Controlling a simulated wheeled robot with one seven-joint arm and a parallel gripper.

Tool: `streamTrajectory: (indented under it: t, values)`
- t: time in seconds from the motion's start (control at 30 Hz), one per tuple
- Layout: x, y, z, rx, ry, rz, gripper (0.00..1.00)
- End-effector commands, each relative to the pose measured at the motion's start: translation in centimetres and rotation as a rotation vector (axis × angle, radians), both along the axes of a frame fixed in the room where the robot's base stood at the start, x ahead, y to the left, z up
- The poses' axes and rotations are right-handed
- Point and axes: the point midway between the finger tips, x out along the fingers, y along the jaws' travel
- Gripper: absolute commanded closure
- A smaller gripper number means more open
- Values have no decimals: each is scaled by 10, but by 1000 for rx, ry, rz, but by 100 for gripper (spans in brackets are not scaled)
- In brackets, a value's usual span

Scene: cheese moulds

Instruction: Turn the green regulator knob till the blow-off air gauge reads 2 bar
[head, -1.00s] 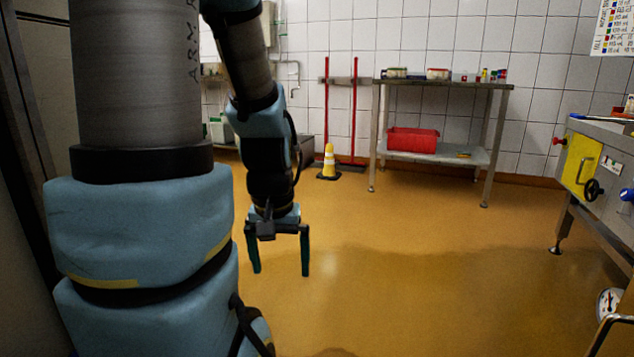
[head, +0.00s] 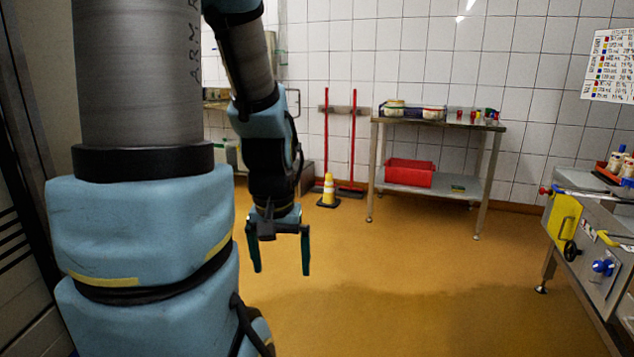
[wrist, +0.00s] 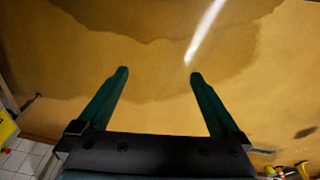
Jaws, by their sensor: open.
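My gripper (head: 281,271) hangs open and empty over the bare floor in the head view, its two dark green fingers pointing down. In the wrist view my gripper (wrist: 159,73) shows both fingers apart with only floor between them. I cannot make out a green regulator knob or the blow-off air gauge in either view now. A steel machine with a control panel (head: 590,280) stands at the right edge, well away from my gripper. Its panel carries blue knobs (head: 603,267) and a black handwheel (head: 571,250) beside a yellow plate (head: 562,217).
A steel table (head: 440,122) with pots stands at the back wall, a red crate (head: 409,173) on its lower shelf. A yellow-and-white cone (head: 329,188) stands left of it. A wall chart (head: 611,65) hangs upper right. The middle floor is clear.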

Motion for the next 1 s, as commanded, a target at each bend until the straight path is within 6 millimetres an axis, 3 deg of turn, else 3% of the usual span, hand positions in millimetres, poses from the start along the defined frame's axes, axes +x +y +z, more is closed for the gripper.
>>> streamTrajectory:
  t: [0.03,0.1,0.33,0.43,0.6,0.73,1.0]
  values:
    - [0,0,33,0,0,0,0]
    - [0,0,54,0,0,0,0]
    - [0,0,102,0,0,0,0]
    - [0,0,111,0,0,0,0]
    - [0,0,112,0,0,0,19]
    - [0,0,111,0,0,0,21]
    - [0,0,111,0,0,0,50]
